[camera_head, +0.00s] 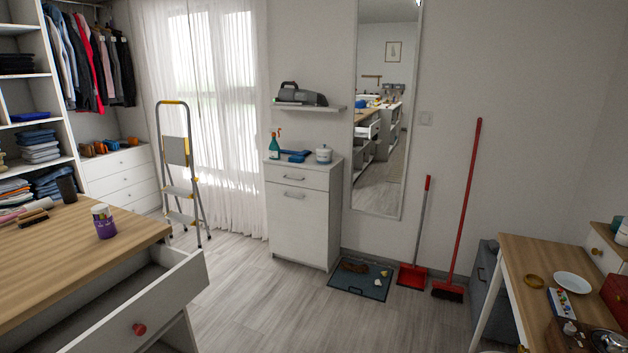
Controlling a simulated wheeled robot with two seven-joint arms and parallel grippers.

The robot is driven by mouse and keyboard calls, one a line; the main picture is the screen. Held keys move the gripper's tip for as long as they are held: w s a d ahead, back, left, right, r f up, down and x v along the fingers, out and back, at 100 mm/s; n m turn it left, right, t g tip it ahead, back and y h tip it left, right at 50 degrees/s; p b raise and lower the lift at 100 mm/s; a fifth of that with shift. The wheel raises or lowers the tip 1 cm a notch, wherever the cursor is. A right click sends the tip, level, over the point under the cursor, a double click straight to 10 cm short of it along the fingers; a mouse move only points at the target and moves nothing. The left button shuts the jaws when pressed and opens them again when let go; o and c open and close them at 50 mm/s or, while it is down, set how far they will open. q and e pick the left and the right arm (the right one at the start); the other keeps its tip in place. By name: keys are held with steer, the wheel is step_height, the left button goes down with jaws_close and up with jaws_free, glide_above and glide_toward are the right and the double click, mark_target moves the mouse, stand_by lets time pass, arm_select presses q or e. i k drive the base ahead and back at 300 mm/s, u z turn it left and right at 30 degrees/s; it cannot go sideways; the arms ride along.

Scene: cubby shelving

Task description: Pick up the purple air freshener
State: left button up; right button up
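A purple can with a white top (104,222), which looks like the purple air freshener, stands upright on the wooden top of the counter (60,262) at the left. It is near the counter's right edge. Nothing touches it that I can see. Neither of my grippers shows in this view.
The counter's drawer (150,310) hangs open below the can. A dark cylinder (67,188) and brushes (33,217) lie or stand left of the can. A stepladder (180,170), a white cabinet (303,215) and a floor mat (360,278) are farther back. The middle floor is clear.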

mark_target(106, 229)
steer(key=z, duration=0.05)
steer(key=i, duration=2.15)
steer(key=z, duration=0.9)
steer(key=i, duration=0.5)
steer(key=u, duration=0.05)
